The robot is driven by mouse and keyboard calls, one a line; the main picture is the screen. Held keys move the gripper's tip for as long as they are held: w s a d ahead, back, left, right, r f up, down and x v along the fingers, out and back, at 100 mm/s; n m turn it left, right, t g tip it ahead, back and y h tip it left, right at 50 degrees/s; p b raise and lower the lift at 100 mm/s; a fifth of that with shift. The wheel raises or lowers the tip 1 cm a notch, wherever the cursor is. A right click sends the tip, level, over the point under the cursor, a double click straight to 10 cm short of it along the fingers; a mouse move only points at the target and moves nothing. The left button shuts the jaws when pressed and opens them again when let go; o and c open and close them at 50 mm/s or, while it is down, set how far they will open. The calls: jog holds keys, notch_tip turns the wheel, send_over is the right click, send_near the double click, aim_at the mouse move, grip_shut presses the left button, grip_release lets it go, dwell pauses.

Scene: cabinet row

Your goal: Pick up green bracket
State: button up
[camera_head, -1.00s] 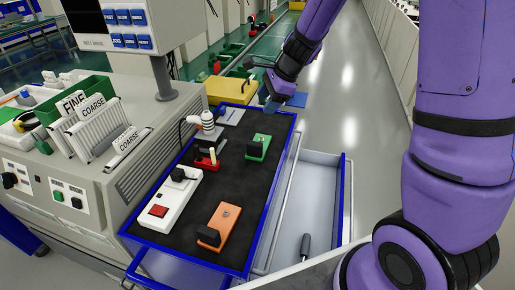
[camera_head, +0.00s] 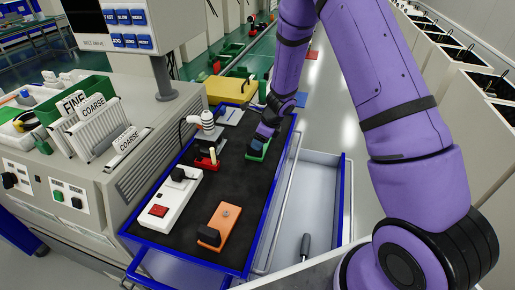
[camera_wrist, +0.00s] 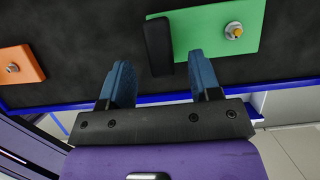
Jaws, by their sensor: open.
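The green bracket (camera_head: 256,150) lies on the black mat of the blue-edged cart top, partly hidden by my gripper in the head view. In the wrist view the bracket (camera_wrist: 215,30) is a green plate with a bolt at its right and a black upright block at its left end. My gripper (camera_wrist: 160,80) is open and empty. Its two blue fingers point toward the bracket, with the black block between and a little beyond the fingertips. In the head view my gripper (camera_head: 266,132) is right over the bracket.
An orange bracket (camera_head: 221,225) lies nearer on the same mat, with a white power strip (camera_head: 172,200) to its left. A red item (camera_head: 207,158) and a striped cylinder (camera_head: 207,120) stand left of the green bracket. A drawer (camera_head: 310,200) is open at the right.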

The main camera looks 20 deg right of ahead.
jog(key=shift+x, duration=2.8)
jog(key=shift+w+a+r, duration=0.15)
jog(key=shift+w+a, duration=0.05)
jog(key=shift+c, duration=0.4)
grip_shut()
